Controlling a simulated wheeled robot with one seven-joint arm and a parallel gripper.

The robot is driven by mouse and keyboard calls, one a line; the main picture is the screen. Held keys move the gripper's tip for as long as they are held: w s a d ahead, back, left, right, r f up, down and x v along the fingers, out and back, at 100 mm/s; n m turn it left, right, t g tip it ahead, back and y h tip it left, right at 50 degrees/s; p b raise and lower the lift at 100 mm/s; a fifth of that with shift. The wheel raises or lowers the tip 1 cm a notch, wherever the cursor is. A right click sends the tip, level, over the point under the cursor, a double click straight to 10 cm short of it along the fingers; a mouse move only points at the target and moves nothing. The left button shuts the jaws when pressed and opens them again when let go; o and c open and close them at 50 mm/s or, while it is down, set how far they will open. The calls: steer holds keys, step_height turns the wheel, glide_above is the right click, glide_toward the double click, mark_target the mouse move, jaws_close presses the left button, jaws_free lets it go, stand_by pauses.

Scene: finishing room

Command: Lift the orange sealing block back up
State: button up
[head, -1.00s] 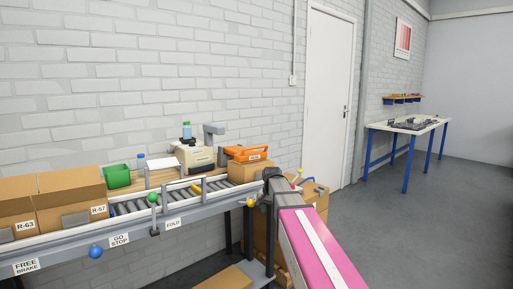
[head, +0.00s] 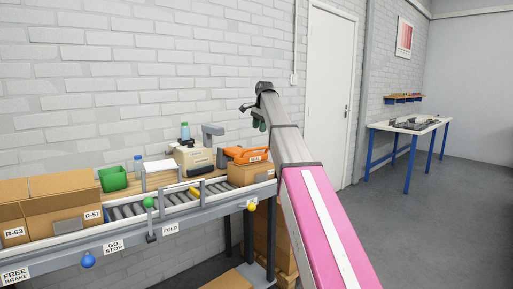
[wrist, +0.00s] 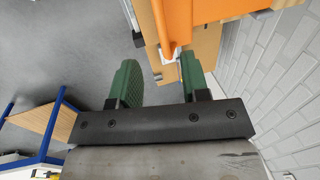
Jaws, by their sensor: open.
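The orange sealing block (head: 247,156) has a white label and sits low, directly over the brown carton (head: 247,174) at the right end of the conveyor. Whether it touches the carton top cannot be told. My gripper (head: 260,125) is raised above and slightly right of the block, apart from it. In the wrist view the green fingers of my gripper (wrist: 158,75) are spread with nothing between them. Orange parts of the block (wrist: 190,22) show at the top, beyond the right finger, with the carton partly hidden behind.
The roller conveyor (head: 125,212) runs left, carrying cartons marked R-63 (head: 15,218) and R-57 (head: 68,200). Behind it stand a green bin (head: 113,179) and a beige machine (head: 194,160). A blue-legged table (head: 405,126) stands far right; the floor before it is clear.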

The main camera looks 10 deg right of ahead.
steer(key=f, duration=0.3)
steer(key=w+f, duration=0.1)
steer(key=f, duration=0.3)
steer(key=a+f, duration=0.1)
steer(key=f, duration=0.2)
steer(key=shift+w+f, duration=0.25)
steer(key=shift+w, duration=0.15)
steer(key=shift+c, duration=0.2)
jaws_close()
